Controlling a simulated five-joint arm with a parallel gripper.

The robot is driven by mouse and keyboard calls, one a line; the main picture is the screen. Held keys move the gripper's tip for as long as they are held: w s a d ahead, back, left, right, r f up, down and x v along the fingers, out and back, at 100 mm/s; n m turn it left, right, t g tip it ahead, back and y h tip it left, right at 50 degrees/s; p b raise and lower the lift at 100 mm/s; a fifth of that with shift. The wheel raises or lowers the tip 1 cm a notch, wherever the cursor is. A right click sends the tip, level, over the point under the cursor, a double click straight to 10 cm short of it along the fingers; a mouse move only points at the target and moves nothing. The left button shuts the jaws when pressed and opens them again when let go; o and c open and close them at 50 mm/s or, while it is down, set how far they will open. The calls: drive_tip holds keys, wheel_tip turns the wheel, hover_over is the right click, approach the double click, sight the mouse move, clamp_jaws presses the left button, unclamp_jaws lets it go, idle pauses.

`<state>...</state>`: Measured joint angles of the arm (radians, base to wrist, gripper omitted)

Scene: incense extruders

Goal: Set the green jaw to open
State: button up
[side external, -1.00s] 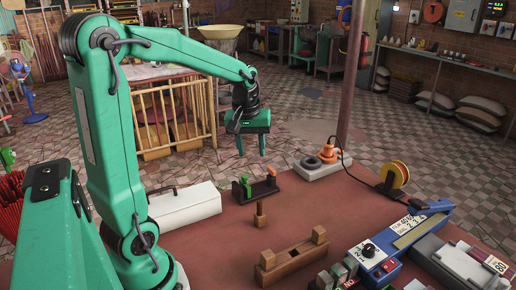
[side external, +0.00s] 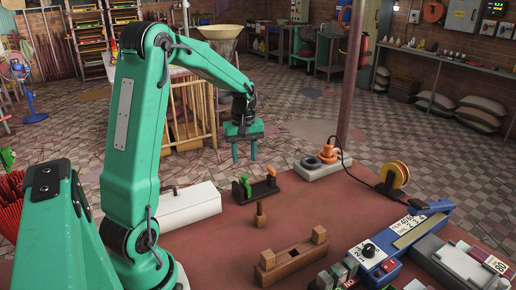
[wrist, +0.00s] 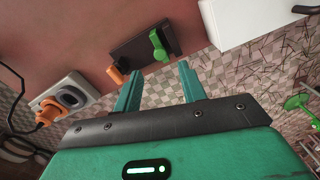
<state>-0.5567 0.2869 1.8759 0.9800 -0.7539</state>
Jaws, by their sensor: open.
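A dark block (side external: 256,191) sits on the reddish bench near its far edge. It carries a green jaw (side external: 245,187) at its left end and an orange one (side external: 271,173) at its right end. In the wrist view the green jaw (wrist: 159,46) stands out from the block's edge, just beyond my fingertips, and the orange jaw (wrist: 115,75) is left of them. My gripper (side external: 244,160) hangs above and behind the block in the side view. Its two green fingers are apart with nothing between them, and neither touches the green jaw in the wrist view.
A white box (side external: 190,207) lies left of the block. An orange plug-like piece (side external: 328,153) sits on a pale base to the right. A small brown peg (side external: 260,215) and a wooden holder (side external: 292,257) stand nearer the front. The bench around the block is fairly clear.

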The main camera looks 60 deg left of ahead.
sight(245, 176)
drive_tip(key=shift+f, duration=3.35)
clamp_jaws()
